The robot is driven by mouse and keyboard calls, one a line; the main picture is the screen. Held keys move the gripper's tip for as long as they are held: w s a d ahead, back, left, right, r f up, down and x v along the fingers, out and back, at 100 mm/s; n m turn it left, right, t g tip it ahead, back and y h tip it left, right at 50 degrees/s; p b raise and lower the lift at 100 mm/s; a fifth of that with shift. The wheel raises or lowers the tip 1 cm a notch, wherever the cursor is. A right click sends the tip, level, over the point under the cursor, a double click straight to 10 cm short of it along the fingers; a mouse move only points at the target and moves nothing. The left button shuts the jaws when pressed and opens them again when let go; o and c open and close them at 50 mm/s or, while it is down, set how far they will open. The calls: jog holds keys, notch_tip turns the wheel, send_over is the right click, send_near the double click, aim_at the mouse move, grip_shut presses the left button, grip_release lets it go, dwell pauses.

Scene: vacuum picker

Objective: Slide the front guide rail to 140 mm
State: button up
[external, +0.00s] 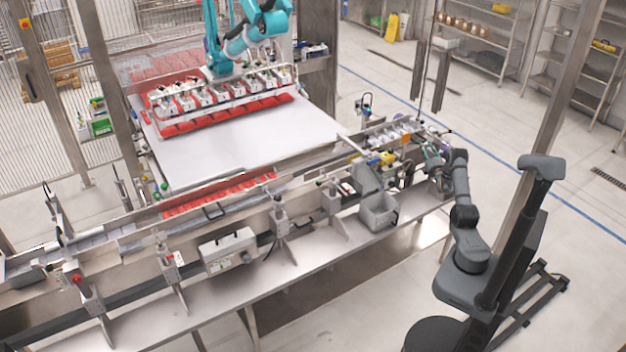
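A long metal conveyor line (225,222) runs from the lower left to the upper right. Long guide rails run along it, and upright clamp brackets (280,218) stand along its near side. I cannot tell for sure which bar is the front guide rail, and no millimetre scale is readable. My dark grey arm rises from the column on the right. My gripper (432,158) is at the conveyor's right end, close to the hardware there. It is small and partly hidden, so its fingers and any contact cannot be made out.
A teal picker arm (243,38) with a red-and-white suction head (215,95) hangs over a white table (240,145). Floor is clear in front of the shelves (480,40).

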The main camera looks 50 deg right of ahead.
aim_at(423, 142)
jog(key=shift+p+x, duration=0.6)
jog(key=shift+x, duration=1.95)
jog(key=shift+a, duration=0.1)
jog(key=shift+c, duration=1.1)
grip_shut()
